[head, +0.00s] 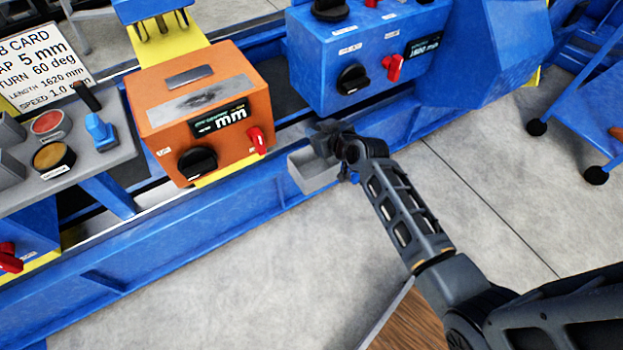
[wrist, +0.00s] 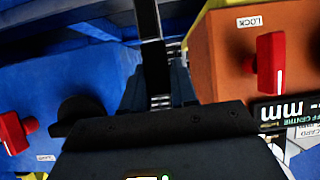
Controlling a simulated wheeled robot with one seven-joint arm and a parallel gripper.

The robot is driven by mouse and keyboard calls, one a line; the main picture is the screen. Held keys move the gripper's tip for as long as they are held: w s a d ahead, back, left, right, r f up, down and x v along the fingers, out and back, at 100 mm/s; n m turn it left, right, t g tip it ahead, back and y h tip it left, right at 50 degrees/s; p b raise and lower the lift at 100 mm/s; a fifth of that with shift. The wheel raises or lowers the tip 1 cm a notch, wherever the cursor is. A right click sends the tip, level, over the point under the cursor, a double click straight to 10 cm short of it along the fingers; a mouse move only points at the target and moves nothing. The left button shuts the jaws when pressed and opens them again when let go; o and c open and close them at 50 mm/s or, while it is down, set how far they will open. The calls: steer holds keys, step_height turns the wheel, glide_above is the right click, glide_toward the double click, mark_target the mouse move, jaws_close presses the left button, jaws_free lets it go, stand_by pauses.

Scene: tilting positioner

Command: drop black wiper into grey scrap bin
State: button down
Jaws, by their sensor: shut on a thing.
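The grey scrap bin (head: 314,172) is a small open box at the blue rail, between the orange and blue control boxes in the head view. My gripper (head: 332,138) is over the bin's back right side and hides part of it. In the wrist view my gripper (wrist: 160,88) is shut on a dark upright strip, which looks like the black wiper (wrist: 150,35). In the head view the wiper is hard to tell from the dark gripper. I cannot tell whether it touches the bin.
An orange box (head: 202,110) with a black knob and red lever stands left of my gripper. A blue box (head: 355,55) with knobs and a red lever stands behind it. A grey button panel (head: 62,140) is at the left. The floor (head: 250,290) in front is clear.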

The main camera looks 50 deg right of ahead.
step_height(320, 180, down, 8)
steer(key=d+b, duration=0.1)
steer(key=b, duration=0.5)
steer(key=shift+w+d, duration=0.15)
steer(key=shift+d, duration=0.1)
steer(key=c, duration=0.8)
jaws_free()
steer(key=shift+r, duration=0.1)
steer(key=p+v, duration=0.2)
steer(key=v, duration=0.5)
steer(key=shift+s, duration=0.35)
steer(key=shift+a+r, duration=0.1)
steer(key=shift+a, duration=0.05)
